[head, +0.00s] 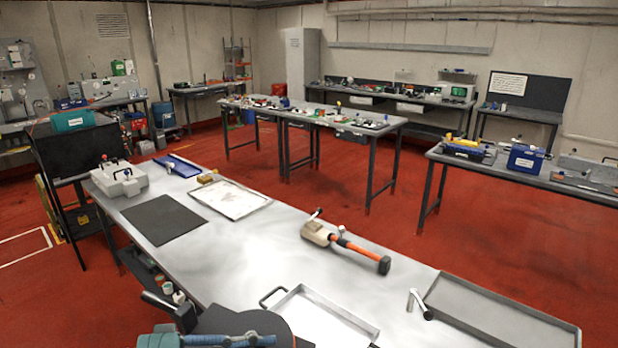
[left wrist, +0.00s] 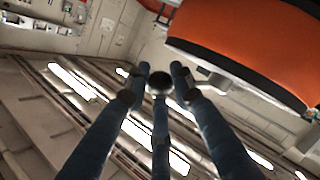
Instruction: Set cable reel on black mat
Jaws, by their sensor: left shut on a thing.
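The black mat (head: 166,217) lies flat and bare on the near metal table, left of a shallow tray. The cable reel shows in the head view as a large black disc (head: 243,321) at the bottom edge, partly cut off. In the left wrist view the reel (left wrist: 245,45) is an orange drum with black rims at the upper right. My left gripper (head: 258,340) is at the reel, low in the head view. Its blue fingers (left wrist: 161,75) are shut on the reel; the exact grip point is unclear. My right gripper is not in view.
On the near table (head: 265,250) are a grey-white case (head: 118,180), a blue tray (head: 177,166), a shallow tray (head: 230,200), an orange-handled mallet (head: 345,245), an open metal tray (head: 320,320) and a larger tray (head: 495,310). Bare tabletop lies between the mat and the front trays.

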